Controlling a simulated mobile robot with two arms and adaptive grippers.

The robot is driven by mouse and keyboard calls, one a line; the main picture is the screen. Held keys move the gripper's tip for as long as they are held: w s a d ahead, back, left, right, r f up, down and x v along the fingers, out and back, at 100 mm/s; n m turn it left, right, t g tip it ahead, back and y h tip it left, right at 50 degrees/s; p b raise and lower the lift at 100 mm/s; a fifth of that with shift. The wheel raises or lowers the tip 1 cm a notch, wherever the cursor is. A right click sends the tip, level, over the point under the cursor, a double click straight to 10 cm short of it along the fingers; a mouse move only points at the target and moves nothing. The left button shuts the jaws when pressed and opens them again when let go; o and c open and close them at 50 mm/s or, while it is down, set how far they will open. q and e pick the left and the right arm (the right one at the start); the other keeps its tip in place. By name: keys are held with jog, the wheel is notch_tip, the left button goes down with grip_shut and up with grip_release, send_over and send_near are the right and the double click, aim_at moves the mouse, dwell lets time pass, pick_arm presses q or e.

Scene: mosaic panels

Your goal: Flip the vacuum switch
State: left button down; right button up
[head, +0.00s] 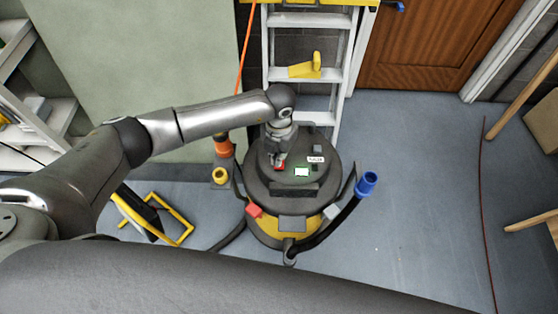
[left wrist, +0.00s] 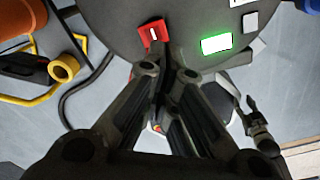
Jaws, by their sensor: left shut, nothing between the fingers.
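The vacuum (head: 268,190) is a round dark canister with a yellow band, standing on the floor. A red switch (left wrist: 152,35) with a white mark sits on its dark top; in the head view a bit of red (head: 279,168) shows at my fingertips. My left gripper (head: 279,160) reaches down over the vacuum's top. In the left wrist view its fingers (left wrist: 166,72) are shut and empty, with the tips at the switch's lower right edge. I cannot tell whether they touch it. A lit green-white panel (left wrist: 216,43) is right of the switch.
A ladder (head: 340,60) stands behind the vacuum. A blue-ended hose (head: 367,183) rises at its right. A yellow-framed lamp (head: 175,220) stands on the floor at left. The floor (head: 420,190) to the right is mostly clear.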

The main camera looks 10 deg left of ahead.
pick_arm(q)
jog(key=shift+f+b, duration=0.3)
jog(key=shift+f, duration=0.15)
pick_arm(e)
jog(key=shift+d+f, duration=0.2)
jog(key=shift+f, duration=0.15)
pick_arm(q)
jog(key=shift+f+b, duration=0.5)
jog(key=shift+f, duration=0.05)
pick_arm(e)
jog(key=shift+a+f, duration=0.45)
jog(key=shift+a, duration=0.05)
